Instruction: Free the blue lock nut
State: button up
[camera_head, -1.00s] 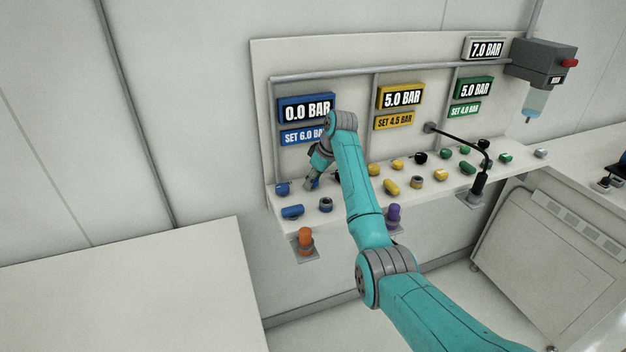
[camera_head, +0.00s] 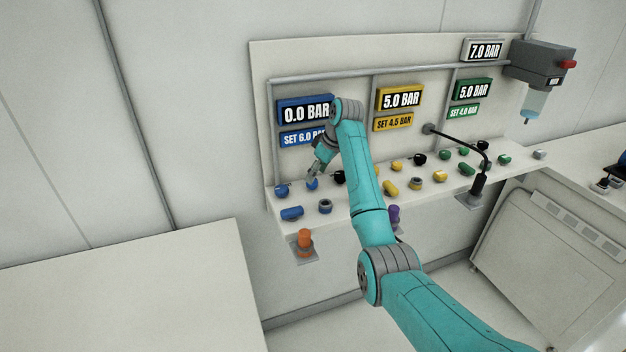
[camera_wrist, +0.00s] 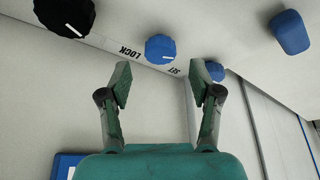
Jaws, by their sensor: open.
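A round blue knob with a white mark (camera_wrist: 160,48) lies just beyond my open fingertips in the wrist view, with printed LOCK and SET labels beside it. It also shows in the head view (camera_head: 312,185), just below my gripper (camera_head: 316,174). My gripper (camera_wrist: 162,80) is open and empty, its fingers apart from the knob. A second blue knob (camera_wrist: 216,71) is partly behind the right finger in the wrist view. Which blue part is the lock nut I cannot tell for certain.
A black knob (camera_wrist: 65,15) and an oblong blue knob (camera_wrist: 289,32) flank the spot. The blue display (camera_head: 306,110) reads 0.0 BAR, above a SET 6.0 label partly hidden by my arm. Yellow and green knobs crowd the shelf (camera_head: 365,207) to the right.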

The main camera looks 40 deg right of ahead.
jog(key=v, duration=0.7)
jog(key=shift+s+r, duration=0.2)
jog(key=shift+r, duration=0.15)
